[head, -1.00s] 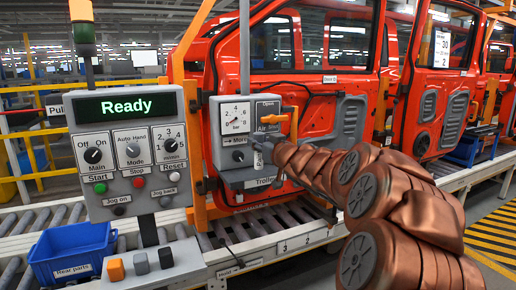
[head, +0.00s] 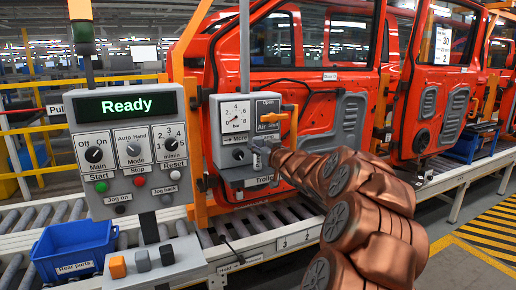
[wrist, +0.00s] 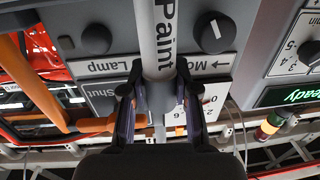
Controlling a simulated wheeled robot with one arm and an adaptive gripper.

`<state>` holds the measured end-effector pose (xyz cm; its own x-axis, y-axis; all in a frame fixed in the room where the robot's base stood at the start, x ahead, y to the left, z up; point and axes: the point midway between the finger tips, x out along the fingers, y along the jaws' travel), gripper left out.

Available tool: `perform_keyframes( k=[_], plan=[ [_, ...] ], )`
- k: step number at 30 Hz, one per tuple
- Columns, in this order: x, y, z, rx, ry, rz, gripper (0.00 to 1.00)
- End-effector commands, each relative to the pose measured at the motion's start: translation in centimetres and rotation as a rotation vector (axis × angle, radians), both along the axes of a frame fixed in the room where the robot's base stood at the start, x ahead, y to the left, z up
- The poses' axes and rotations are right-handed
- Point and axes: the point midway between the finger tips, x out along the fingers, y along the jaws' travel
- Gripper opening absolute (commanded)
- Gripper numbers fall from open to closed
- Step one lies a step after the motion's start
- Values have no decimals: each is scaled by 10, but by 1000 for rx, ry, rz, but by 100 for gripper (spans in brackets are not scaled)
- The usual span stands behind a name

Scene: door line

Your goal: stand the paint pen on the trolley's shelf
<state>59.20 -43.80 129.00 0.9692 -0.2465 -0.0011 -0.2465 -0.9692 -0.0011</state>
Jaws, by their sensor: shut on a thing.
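My gripper (head: 262,152) is in front of the lower right part of the grey trolley panel (head: 228,118), beside its dial. In the wrist view my gripper (wrist: 160,105) has its two fingers closed on a pale pen with "Paint" printed on it, the paint pen (wrist: 163,40). The pen runs along the middle of that view, which is upside down. The trolley's shelf (head: 240,176), with a "Trolley" label, sits under the panel, just below my gripper. I cannot tell whether the pen touches it. In the head view the pen is mostly hidden by my gripper.
A control box reading "Ready" (head: 125,105) stands left of the trolley, with a blue "Rear parts" bin (head: 75,262) below it. An orange air lever (head: 291,122) sticks out right of the panel. Red car doors (head: 315,140) stand close behind.

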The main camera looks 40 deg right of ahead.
Motion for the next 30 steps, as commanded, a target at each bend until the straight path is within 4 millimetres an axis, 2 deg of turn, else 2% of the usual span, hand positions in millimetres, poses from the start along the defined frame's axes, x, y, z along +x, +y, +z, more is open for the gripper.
perform_keyframes(
  k=[13,14,18,21,30],
  plan=[
    [0,0,-6,-1,-1,-1,0],
    [0,0,-5,-1,-1,-1,32],
    [0,0,-5,-1,-1,-1,46],
    [0,0,-5,-1,-1,-1,55],
    [0,0,-4,-1,-1,0,55]
  ],
)
